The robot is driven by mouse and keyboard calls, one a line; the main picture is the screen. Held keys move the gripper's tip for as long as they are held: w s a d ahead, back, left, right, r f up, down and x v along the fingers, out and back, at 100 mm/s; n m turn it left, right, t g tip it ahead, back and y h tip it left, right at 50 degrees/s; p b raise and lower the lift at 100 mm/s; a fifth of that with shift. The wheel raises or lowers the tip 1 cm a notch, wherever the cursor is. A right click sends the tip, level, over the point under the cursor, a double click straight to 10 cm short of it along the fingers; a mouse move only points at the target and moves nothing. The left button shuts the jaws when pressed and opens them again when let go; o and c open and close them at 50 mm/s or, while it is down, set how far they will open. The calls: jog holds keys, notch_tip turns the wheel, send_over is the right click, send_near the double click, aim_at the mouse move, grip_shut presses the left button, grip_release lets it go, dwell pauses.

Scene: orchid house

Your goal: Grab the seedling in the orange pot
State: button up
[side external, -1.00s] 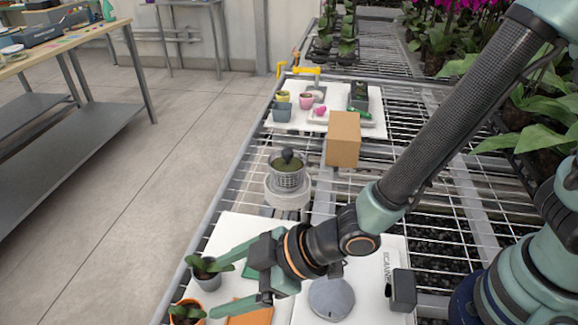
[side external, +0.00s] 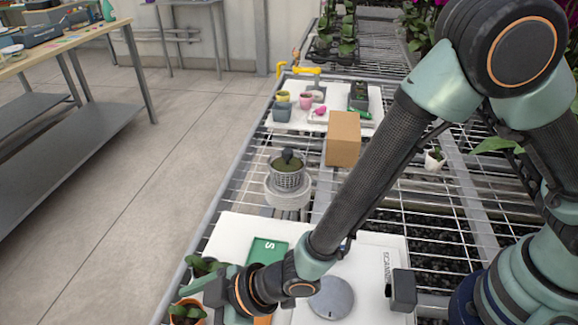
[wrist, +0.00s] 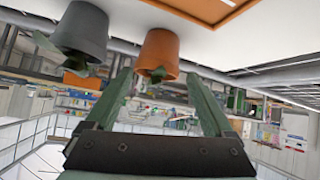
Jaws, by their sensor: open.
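The orange pot (side external: 187,318) holds a small green seedling and stands at the bottom left of the side view, partly cut off by the frame. In the wrist view, which is upside down, the orange pot (wrist: 158,52) lies just beyond the fingertips, in the gap between them. My gripper (wrist: 160,76) is open and empty, its two green fingers spread apart. In the side view my gripper (side external: 203,290) is low beside the pots; its fingers are partly hidden by the wrist.
A grey pot with a seedling (wrist: 82,32) stands close beside the orange pot. A green tray (side external: 266,252) and a grey disc (side external: 331,297) lie on the white board (side external: 240,228).

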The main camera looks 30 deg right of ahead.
aim_at(174, 318)
jog(key=shift+x, duration=2.15)
jog(key=shift+r, duration=0.1)
jog(key=c, duration=1.2)
jog(key=shift+c, duration=0.5)
jog(key=shift+r, duration=0.1)
